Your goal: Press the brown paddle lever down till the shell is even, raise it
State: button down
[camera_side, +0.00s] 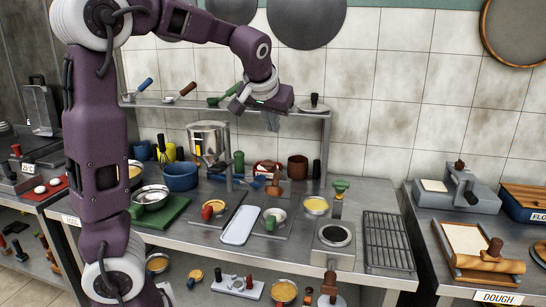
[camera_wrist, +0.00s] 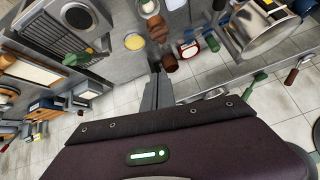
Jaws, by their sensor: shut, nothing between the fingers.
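A brown paddle-like handle (camera_side: 273,187) stands upright towards the back of the steel table, behind a small metal cup (camera_side: 275,216). A brown handle also shows in the wrist view (camera_wrist: 157,31), just beyond my fingertips. I cannot make out a shell in the cup. My gripper (camera_side: 272,124) is shut and empty, pointing down, well above the table and clear of the handle. It also shows in the wrist view (camera_wrist: 155,74). A second brown handle (camera_side: 331,279) shows below a round-plated device (camera_side: 334,236) at the table's front edge.
A steel hopper (camera_side: 209,140) stands left of the handle. A yellow-filled bowl (camera_side: 316,206), white tray (camera_side: 240,225) and wire rack (camera_side: 388,241) lie on the table. A brown cup (camera_side: 298,167) stands behind. A shelf (camera_side: 180,104) runs along the wall near my gripper.

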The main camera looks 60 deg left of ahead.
jog(key=shift+y, duration=0.3)
jog(key=x, duration=0.7)
jog(key=s+x, duration=0.1)
jog(key=x, duration=0.3)
jog(key=shift+f, duration=0.6)
jog(key=shift+s+d+f, duration=0.1)
jog(key=shift+s+f, duration=0.25)
jog(key=shift+f, duration=0.15)
jog(key=shift+f, duration=0.1)
